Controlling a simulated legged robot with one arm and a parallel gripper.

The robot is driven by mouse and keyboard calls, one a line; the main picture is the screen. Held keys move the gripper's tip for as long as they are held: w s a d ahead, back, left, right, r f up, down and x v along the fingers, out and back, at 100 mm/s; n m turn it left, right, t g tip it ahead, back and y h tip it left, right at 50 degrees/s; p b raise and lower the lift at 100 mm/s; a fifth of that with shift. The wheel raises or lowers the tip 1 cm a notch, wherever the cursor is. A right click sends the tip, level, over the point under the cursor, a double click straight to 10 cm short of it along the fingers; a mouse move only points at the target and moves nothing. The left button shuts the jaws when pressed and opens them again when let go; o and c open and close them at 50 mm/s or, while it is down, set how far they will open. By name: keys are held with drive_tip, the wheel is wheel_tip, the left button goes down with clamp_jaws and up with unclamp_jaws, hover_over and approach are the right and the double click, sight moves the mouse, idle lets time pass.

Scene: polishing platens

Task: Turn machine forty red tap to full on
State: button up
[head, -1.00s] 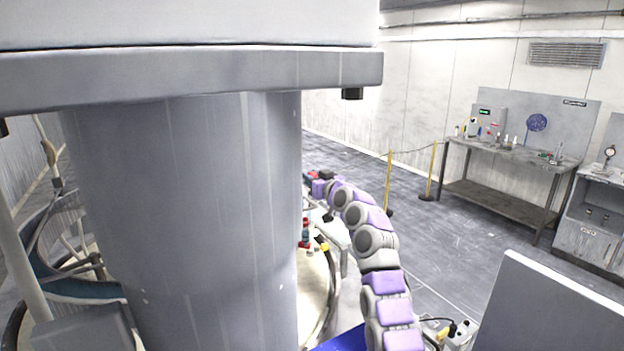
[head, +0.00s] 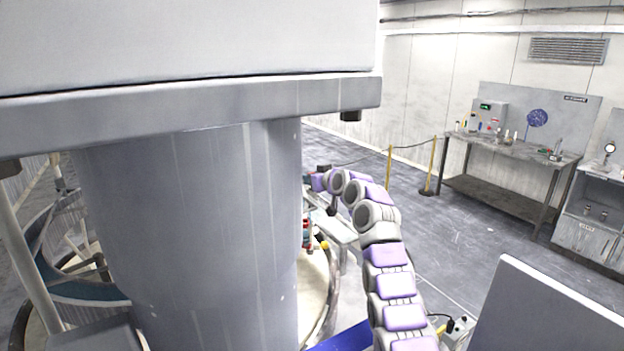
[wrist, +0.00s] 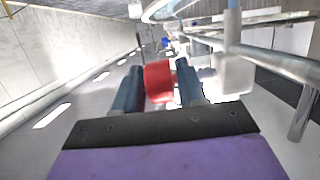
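In the wrist view, a red tap handle (wrist: 158,82) lies between the two blue-grey fingers of my gripper (wrist: 158,85). The fingers stand apart, one on each side of the red handle. Any contact with it is too unclear to tell. In the head view, my gripper (head: 309,181) is at the far end of my purple and grey arm, partly hidden by the big grey column. Below it, a red fitting (head: 306,228) shows at the column's edge. No machine number is readable.
The grey column (head: 200,230) blocks the left and centre of the head view. A pale round platen (head: 316,290) shows beside it. Yellow posts (head: 389,168) with a rope stand behind. A workbench (head: 510,150) stands at the right wall. The floor between is clear.

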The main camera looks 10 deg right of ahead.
drive_tip(key=shift+o, duration=0.8)
drive_tip(key=b+v, duration=0.6)
drive_tip(key=v, duration=1.1)
drive_tip(key=shift+d+b, duration=0.3)
